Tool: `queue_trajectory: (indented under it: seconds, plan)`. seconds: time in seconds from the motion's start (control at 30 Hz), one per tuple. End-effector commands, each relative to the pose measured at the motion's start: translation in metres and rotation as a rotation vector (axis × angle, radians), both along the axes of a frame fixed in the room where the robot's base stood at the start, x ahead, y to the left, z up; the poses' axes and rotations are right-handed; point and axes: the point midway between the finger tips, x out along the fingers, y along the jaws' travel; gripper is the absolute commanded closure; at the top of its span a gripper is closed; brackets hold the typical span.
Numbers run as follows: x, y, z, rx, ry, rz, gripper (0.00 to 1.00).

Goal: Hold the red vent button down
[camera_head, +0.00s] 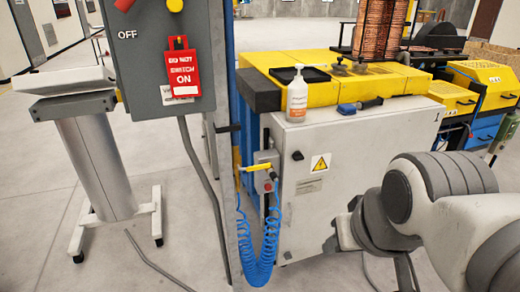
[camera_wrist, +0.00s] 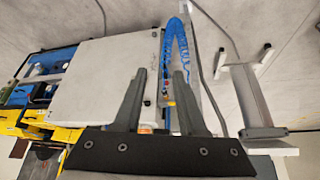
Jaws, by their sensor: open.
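The red vent button (camera_head: 268,187) is a small red dot on the front of a grey valve box (camera_head: 266,158) at the left edge of the white cabinet, in the head view. A yellow lever (camera_head: 256,169) sits just above it, and a coiled blue air hose (camera_head: 262,255) hangs below. In the wrist view, which is turned over, the valve box (camera_wrist: 166,90) shows small between my fingers; the button is too small there to make out surely. My gripper (camera_wrist: 160,72) is open and empty, its two dark fingers apart.
A grey switch box with a red tag (camera_head: 182,72) stands at left on a post, near a wheeled stand (camera_head: 95,165). A grey cable hangs between. The floor in front is mostly clear.

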Motion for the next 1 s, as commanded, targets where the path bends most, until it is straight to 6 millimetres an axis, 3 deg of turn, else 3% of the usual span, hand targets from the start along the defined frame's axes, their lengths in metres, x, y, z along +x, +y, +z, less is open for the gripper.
queue_trajectory:
  seconds: [0.03, 0.2, 1.0]
  plan:
    - [0.0000, 0.0000, 0.0000, 0.000, 0.000, 0.000, 0.71]
    - [0.0000, 0.0000, 0.0000, 0.000, 0.000, 0.000, 1.00]
    - [0.0000, 0.0000, 0.0000, 0.000, 0.000, 0.000, 1.00]
